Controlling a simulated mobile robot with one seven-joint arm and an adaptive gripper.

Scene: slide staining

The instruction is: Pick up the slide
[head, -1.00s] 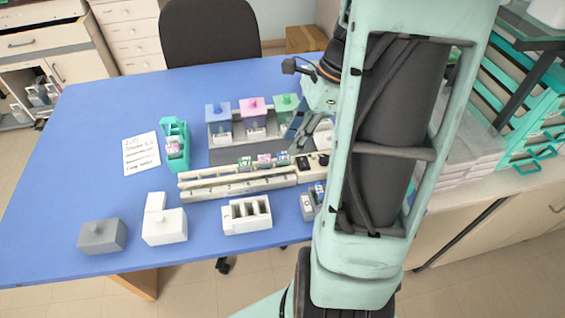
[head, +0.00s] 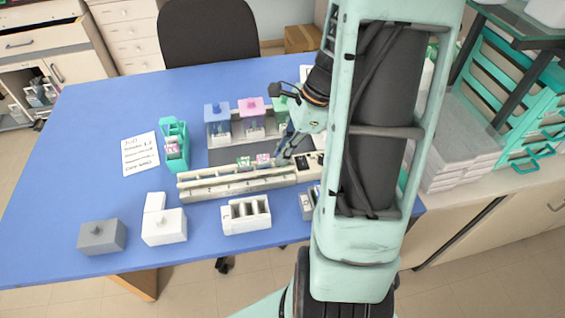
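Slides with coloured ends stand in the long white staining rack (head: 215,188) on the blue table. Two show clearly: a green-ended slide (head: 243,163) and a pink-ended slide (head: 263,160). My gripper (head: 281,157) is just right of the pink-ended slide, over the right part of the rack, with its fingers pointing down. The fingers are small and dark here, and I cannot tell whether they are apart or hold a slide. The spot at the fingertips is partly hidden by the gripper.
Blue, pink (head: 253,117) and green-lidded jars stand behind the rack. A teal slide holder (head: 175,145) and a paper note (head: 141,154) are at left. A grey box (head: 102,236), white box (head: 164,226) and white slotted holder (head: 245,215) stand in front. My arm hides the table's right side.

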